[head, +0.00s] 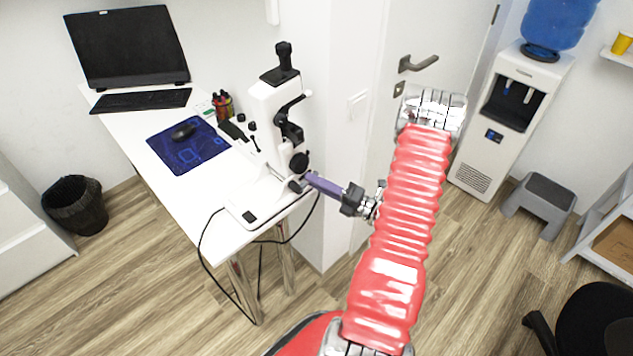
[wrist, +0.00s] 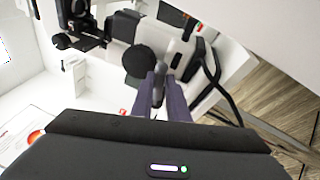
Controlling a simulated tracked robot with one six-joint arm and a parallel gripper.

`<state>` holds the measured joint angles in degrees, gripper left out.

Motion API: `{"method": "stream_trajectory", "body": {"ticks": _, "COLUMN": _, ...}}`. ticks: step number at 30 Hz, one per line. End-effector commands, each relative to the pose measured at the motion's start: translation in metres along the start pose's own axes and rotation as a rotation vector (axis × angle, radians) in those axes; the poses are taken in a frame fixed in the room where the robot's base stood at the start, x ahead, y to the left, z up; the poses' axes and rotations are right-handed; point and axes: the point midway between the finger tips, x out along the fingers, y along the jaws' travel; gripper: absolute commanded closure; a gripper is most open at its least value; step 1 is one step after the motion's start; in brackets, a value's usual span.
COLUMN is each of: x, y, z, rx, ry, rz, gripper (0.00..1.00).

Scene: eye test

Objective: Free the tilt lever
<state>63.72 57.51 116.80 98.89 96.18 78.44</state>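The white eye-test device (head: 272,110) stands on the right end of the white desk, its black-handled column upright. Small black levers and knobs sit on it; I cannot tell for sure which is the tilt lever. A round black knob (head: 300,162) is low on its right side; a round black knob also shows in the wrist view (wrist: 147,62). My gripper (head: 309,180), with purple fingers, reaches from the right to the device's lower right side. In the wrist view its fingertips (wrist: 159,78) are close together beside the knob, with something dark between them. Whether they grip it is unclear.
The desk (head: 150,123) also holds a monitor (head: 128,45), keyboard (head: 141,100), blue mouse mat (head: 187,150) and pen holder (head: 222,104). A black cable (head: 207,262) hangs off its front edge. A wall corner stands close behind my gripper. A water dispenser (head: 505,110) is at right.

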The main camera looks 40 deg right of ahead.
Motion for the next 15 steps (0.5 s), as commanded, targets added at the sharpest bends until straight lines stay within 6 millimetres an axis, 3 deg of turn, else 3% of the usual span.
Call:
{"method": "stream_trajectory", "body": {"ticks": 5, "x": -0.0001, "y": -0.0006, "z": -0.0001, "rx": 0.0, "ry": 0.0, "rz": -0.002, "gripper": 1.0}}
{"method": "stream_trajectory", "body": {"ticks": 15, "x": -0.0002, "y": -0.0013, "z": -0.0002, "rx": 0.0, "ry": 0.0, "rz": -0.004, "gripper": 1.0}}
